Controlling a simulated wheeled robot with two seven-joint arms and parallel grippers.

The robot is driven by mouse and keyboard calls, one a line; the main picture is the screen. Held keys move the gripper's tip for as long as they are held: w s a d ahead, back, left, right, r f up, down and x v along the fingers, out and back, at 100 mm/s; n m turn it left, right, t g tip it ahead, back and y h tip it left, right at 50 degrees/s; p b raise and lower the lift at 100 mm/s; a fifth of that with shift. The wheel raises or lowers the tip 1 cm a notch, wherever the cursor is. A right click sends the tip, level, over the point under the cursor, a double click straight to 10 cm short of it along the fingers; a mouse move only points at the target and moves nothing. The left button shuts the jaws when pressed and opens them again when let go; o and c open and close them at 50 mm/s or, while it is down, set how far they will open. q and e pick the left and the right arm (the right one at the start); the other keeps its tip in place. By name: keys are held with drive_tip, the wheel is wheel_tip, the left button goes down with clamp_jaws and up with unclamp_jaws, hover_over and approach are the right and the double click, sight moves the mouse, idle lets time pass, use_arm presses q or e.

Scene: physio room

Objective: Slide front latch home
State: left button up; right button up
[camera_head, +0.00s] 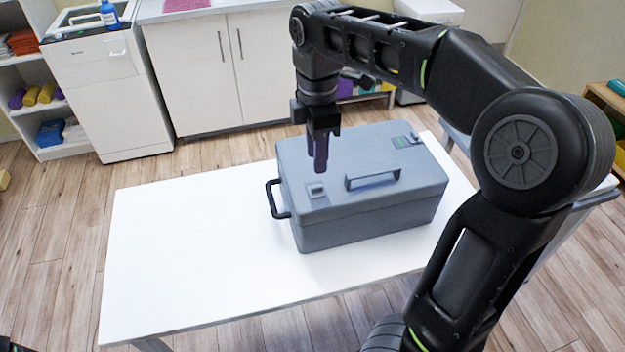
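A grey-blue case (370,216) stands on the white table, its lid down. One latch (316,190) sits on the lid's left end, a small plate with a pale slider. My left gripper is out of view.
The white table (190,255) is bare left of the case. A dark side handle (273,199) sticks out from the case's left end, and a lid handle (372,179) stands up mid-lid. My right arm covers the right side. Cabinets (222,70) and shelves stand behind.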

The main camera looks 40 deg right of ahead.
sight(317, 186)
drive_tip(key=shift+s+r, duration=0.1)
drive_tip(key=shift+f, duration=4)
clamp_jaws()
